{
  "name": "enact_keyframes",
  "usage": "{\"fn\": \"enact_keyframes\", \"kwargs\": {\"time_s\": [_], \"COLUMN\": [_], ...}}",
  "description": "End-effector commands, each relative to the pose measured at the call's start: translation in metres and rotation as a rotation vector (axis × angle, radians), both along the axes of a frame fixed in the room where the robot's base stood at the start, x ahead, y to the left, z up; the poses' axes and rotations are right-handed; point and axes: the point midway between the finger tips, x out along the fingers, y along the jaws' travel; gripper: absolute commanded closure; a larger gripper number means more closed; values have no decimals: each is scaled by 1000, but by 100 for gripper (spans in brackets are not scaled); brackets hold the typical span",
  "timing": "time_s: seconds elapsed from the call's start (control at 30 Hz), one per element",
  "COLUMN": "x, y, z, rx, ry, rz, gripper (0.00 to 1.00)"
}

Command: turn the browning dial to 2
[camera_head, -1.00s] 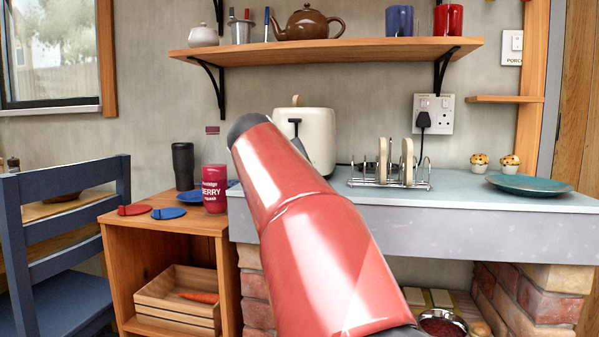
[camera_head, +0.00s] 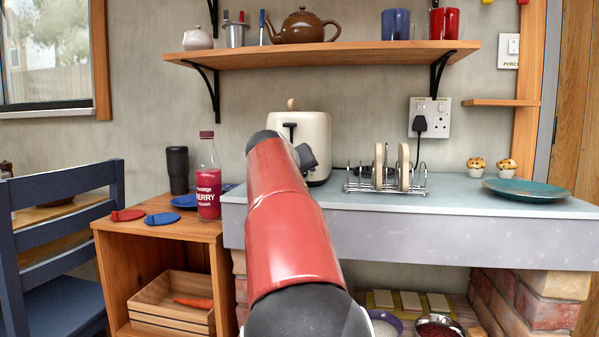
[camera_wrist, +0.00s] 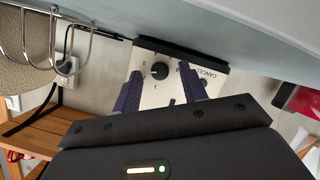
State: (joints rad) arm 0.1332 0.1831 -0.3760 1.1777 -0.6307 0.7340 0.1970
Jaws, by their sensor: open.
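The cream toaster (camera_head: 318,139) stands on the counter against the wall, partly hidden by my red arm in the head view. In the wrist view, its control panel (camera_wrist: 147,92) appears turned over, with a round black browning dial (camera_wrist: 159,71), small marks around it and the word CANCEL to the right. The dial's setting is too small to read surely. My gripper (camera_wrist: 160,78) is open, its two dark blue fingers pointing at the panel, one on each side of the dial in the picture. Contact with the dial cannot be told. The fingers are hidden in the head view.
A wire toast rack (camera_head: 388,178) holding bread slices stands right of the toaster. A bottle (camera_head: 207,180) and a dark tumbler (camera_head: 178,170) stand on the left cabinet. The shelf (camera_head: 330,55) runs above. Counter between rack and teal plate (camera_head: 530,190) is clear.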

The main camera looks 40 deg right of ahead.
Motion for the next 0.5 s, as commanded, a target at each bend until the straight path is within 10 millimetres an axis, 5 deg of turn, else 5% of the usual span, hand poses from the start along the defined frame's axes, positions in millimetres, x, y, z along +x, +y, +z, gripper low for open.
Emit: {"fn": "enact_keyframes", "kwargs": {"time_s": [0.07,0.4,0.5], "x": [0,0,1], "y": [0,1,1], "z": [0,0,-1], "rx": [0,1,-16], "ry": [0,0,19], "rz": [0,1,1], "gripper": [57,100,100]}}
